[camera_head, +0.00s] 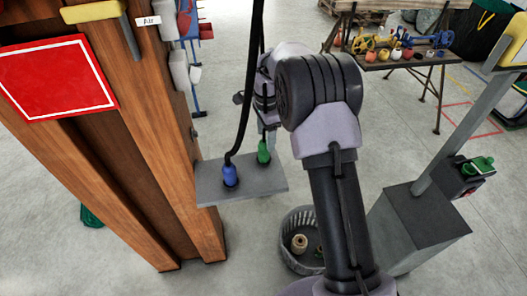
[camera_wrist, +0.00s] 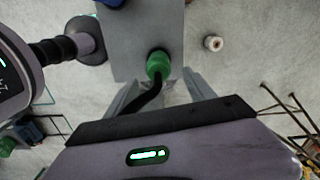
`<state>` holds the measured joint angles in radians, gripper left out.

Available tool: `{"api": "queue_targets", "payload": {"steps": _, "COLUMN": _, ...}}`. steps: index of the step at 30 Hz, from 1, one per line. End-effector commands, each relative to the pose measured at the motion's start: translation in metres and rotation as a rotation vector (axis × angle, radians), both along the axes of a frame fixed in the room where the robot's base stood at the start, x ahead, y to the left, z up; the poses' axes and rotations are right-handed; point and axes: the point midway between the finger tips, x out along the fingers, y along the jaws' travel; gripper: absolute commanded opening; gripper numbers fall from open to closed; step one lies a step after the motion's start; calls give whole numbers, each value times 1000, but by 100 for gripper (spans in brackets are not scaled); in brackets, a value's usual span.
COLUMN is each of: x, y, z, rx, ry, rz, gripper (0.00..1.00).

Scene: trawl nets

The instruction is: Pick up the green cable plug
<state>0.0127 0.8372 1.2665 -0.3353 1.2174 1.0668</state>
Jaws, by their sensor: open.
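The green cable plug (camera_head: 264,153) stands upright on a small grey shelf (camera_head: 212,188), right of a blue plug (camera_head: 230,176) with a black cable. In the wrist view the green plug (camera_wrist: 158,65) lies just beyond my gripper (camera_wrist: 161,78), roughly centred between its fingertips. The fingers are open and empty, and a black cable curves across the left finger. In the head view my gripper sits above the green plug, largely hidden by my arm. The blue plug is cut off at the top of the wrist view.
A wooden post with a red panel (camera_head: 55,77) stands left of the shelf. A mesh basket (camera_head: 290,258) with spools is below. A grey pedestal (camera_head: 425,225) at the right carries a dark box with a green part (camera_head: 482,165). A cluttered table (camera_head: 375,65) stands behind.

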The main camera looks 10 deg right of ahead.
Motion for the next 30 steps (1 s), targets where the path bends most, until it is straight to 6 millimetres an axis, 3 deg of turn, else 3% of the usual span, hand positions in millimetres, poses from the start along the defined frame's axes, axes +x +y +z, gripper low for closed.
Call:
{"api": "queue_targets", "payload": {"steps": 12, "x": -2, "y": 7, "z": -68, "rx": 0, "ry": 1, "rz": 2, "gripper": 63}}
{"api": "queue_targets", "payload": {"steps": 20, "x": -1, "y": 7, "z": -75, "rx": 0, "ry": -1, "rz": 1, "gripper": 63}}
{"api": "queue_targets", "payload": {"steps": 23, "x": -1, "y": 7, "z": -75, "rx": 0, "ry": -1, "rz": 1, "gripper": 47}}
{"api": "queue_targets", "payload": {"steps": 30, "x": -1, "y": 7, "z": -75, "rx": 0, "ry": -1, "rz": 1, "gripper": 0}}
